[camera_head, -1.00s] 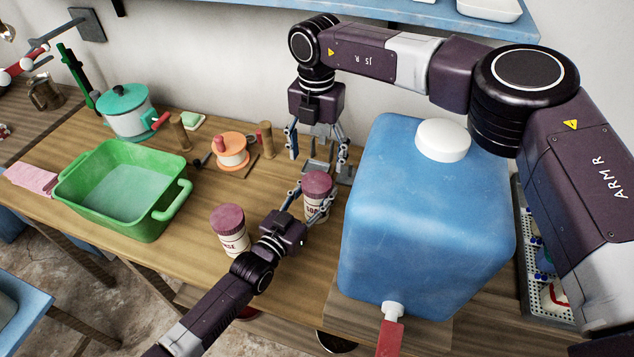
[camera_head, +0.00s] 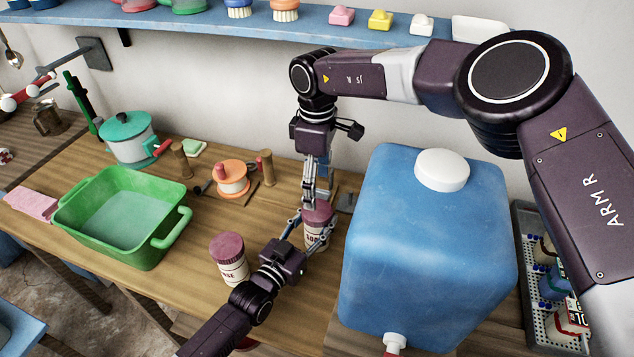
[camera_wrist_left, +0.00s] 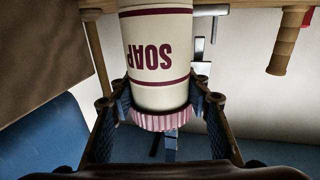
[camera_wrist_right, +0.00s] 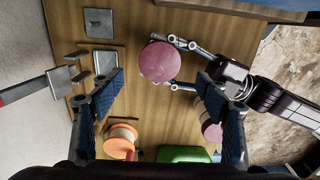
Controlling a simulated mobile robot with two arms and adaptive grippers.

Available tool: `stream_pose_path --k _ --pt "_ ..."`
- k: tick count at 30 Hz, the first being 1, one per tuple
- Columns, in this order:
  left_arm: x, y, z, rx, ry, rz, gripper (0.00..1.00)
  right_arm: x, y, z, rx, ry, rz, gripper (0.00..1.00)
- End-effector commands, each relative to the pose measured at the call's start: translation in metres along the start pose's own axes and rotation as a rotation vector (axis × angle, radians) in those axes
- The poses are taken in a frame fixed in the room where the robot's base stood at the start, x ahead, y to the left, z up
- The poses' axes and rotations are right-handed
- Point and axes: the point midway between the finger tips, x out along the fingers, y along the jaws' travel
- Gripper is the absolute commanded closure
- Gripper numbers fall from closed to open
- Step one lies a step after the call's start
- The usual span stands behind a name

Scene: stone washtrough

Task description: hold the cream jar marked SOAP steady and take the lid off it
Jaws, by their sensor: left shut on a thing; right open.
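The cream jar marked SOAP (camera_head: 314,242) stands upright on the wooden bench, left of the blue tank. Its pink lid (camera_head: 318,213) is on it. My left gripper (camera_head: 313,232) is shut on the jar from the front. In the left wrist view the jar (camera_wrist_left: 158,50) looks upside down between the fingers, with the lid (camera_wrist_left: 162,119) below. My right gripper (camera_head: 311,198) is open and points down just above the lid. In the right wrist view the round lid top (camera_wrist_right: 160,62) shows between and beyond the open fingers, apparently untouched.
A second pink-lidded jar (camera_head: 228,262) stands close on the left. A big blue tank (camera_head: 430,260) is close on the right. An orange spool (camera_head: 232,181), wooden pegs and a green basin (camera_head: 88,233) are farther left. A blue shelf (camera_head: 200,22) runs along the wall.

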Motion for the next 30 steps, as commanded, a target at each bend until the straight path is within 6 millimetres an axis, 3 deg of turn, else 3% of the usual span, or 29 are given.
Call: stream_pose_path --k 5,18,30 --pt "0.000 0.000 0.000 0.000 0.001 0.000 1.00 0.009 0.000 0.001 0.039 -0.001 0.000 0.31" --pt "0.000 0.000 -0.001 0.000 0.001 0.000 1.00 0.070 0.001 0.001 0.039 -0.001 0.001 0.31" --pt "0.000 0.000 0.000 0.000 0.001 0.000 1.00 0.080 0.001 0.000 0.037 0.000 0.002 0.31"
